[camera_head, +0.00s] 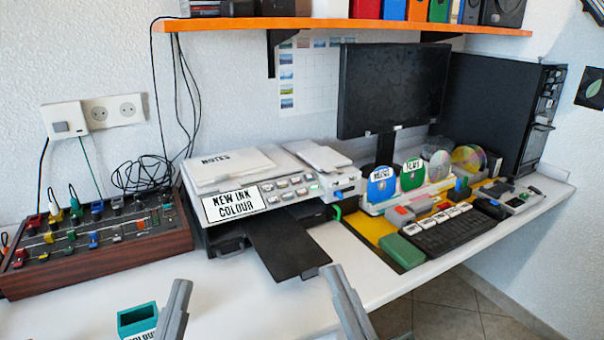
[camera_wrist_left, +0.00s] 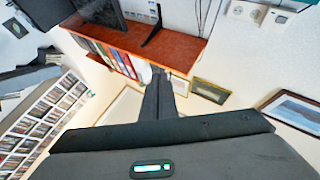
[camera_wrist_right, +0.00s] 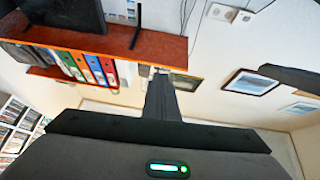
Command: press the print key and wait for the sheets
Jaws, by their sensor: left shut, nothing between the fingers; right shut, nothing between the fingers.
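The printer (camera_head: 262,185) stands on the desk left of the middle in the head view, with a sign reading NEW INK COLOUR on its front. Rows of pale keys (camera_head: 284,190) sit beside the sign, with a green light (camera_head: 314,186) at their right end. I cannot tell which key is the print key. The black output tray (camera_head: 285,245) juts out in front and looks bare. My left gripper (camera_head: 182,286) and right gripper (camera_head: 334,272) are shut and empty, low in the head view, apart from the printer. Both wrist views show the shelf and wall, not the printer.
A mixer-like panel (camera_head: 92,245) stands left of the printer. A green box (camera_head: 137,318) with a label is near my left gripper. A monitor (camera_head: 390,88), disc holders (camera_head: 400,195) and a keyboard (camera_head: 448,228) stand to the right. An orange shelf (camera_head: 350,25) hangs above.

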